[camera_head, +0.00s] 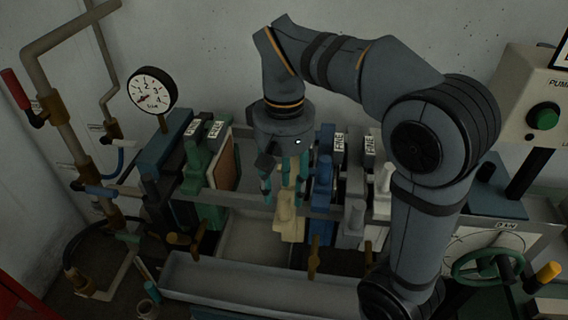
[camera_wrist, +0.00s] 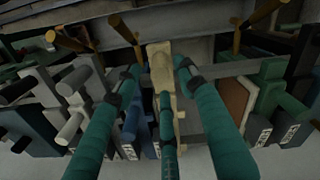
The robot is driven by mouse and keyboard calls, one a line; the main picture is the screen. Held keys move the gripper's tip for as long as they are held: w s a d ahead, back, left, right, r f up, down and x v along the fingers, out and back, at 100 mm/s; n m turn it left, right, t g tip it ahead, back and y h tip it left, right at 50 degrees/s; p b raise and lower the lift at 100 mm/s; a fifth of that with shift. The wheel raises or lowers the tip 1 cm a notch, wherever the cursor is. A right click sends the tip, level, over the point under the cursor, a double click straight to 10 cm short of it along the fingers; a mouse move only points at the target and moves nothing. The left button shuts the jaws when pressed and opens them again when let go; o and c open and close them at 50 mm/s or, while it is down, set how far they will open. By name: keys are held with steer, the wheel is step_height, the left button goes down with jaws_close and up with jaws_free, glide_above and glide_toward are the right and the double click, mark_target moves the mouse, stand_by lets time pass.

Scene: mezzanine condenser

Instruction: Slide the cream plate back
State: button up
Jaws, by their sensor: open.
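The cream plate (camera_head: 291,222) stands upright among the row of plates in the head view, below my gripper. Its narrow cream top with a raised block shows in the wrist view (camera_wrist: 161,72). My gripper (camera_head: 282,190) points down over it. In the wrist view its teal fingers (camera_wrist: 158,77) are spread, one to each side of the cream plate, with a third finger part in front of its middle. Whether any finger touches the plate cannot be told. Part of the plate is hidden behind the fingers.
Blue plates (camera_head: 322,185) and grey-white plates (camera_head: 354,205) stand close on the right. A green plate with a brown face (camera_head: 224,168) stands left, past an open gap. A long grey trough (camera_head: 240,285) runs in front. Brass swing bolts (camera_head: 314,258) stick up near the plates.

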step_height(320, 180, up, 8)
steer(key=shift+r, duration=0.15)
stand_by(0.6)
step_height(320, 180, down, 12)
steer(key=shift+a, duration=0.25)
stand_by(0.3)
